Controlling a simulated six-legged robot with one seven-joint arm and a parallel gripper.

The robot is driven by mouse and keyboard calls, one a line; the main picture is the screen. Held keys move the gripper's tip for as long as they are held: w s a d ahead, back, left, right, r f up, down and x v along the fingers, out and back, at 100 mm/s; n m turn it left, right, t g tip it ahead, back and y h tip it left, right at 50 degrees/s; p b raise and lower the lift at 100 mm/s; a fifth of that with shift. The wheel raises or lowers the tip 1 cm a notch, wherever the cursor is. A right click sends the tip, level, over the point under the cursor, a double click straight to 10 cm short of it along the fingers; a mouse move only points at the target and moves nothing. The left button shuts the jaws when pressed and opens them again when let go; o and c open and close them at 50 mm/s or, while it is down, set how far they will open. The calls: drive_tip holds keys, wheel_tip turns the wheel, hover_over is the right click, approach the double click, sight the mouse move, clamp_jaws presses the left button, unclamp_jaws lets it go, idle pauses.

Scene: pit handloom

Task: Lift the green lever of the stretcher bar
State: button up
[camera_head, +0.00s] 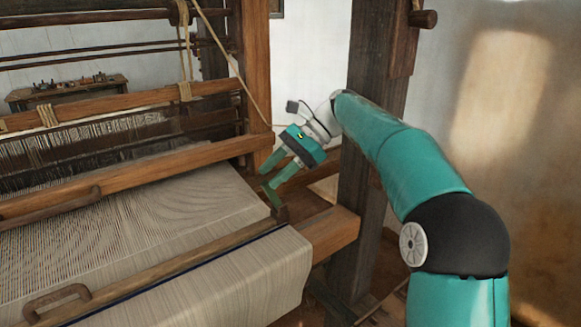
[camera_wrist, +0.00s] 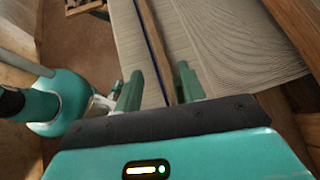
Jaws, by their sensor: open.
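The stretcher bar (camera_head: 165,264) is a long wooden bar lying across the pale striped cloth. In the wrist view the bar (camera_wrist: 152,35) runs between and beyond the fingers of my gripper (camera_wrist: 158,72). The lever cannot be made out clearly there.
A thick wooden post (camera_head: 355,200) stands close to my arm on the right. The woven cloth (camera_head: 230,285) spreads out left of the gripper. A small bench with tools (camera_head: 65,90) stands at the back left.

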drive_tip(key=s+d+r, duration=0.3)
drive_tip(key=s+r, duration=0.3)
drive_tip(key=s, duration=0.4)
drive_tip(key=shift+s+d+r, duration=0.2)
drive_tip(key=shift+s+r, duration=0.2)
